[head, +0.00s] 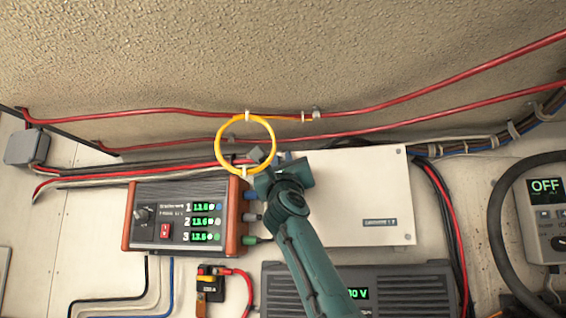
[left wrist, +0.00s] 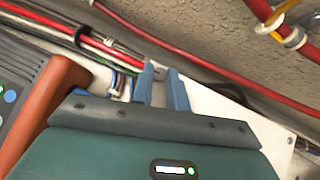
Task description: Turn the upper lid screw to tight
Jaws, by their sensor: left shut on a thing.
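The white box lid (head: 350,200) is on the wall, right of the middle. Small lid screws show at its upper right corner (head: 398,151) and lower right corner (head: 407,237). My left gripper (head: 284,157) is at the lid's upper left corner. In the left wrist view its two blue fingers (left wrist: 160,72) point at the lid's top edge with a narrow gap between them. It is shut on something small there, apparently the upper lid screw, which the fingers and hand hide. I cannot see how far the screw is turned. My right gripper is not in view.
A yellow cable loop (head: 217,139) hangs just above and left of my left gripper. Red cables (head: 420,118) run along the wall above. An orange-sided display unit (head: 130,215) is close on the left, and a dark ribbed unit (head: 410,285) is below the lid.

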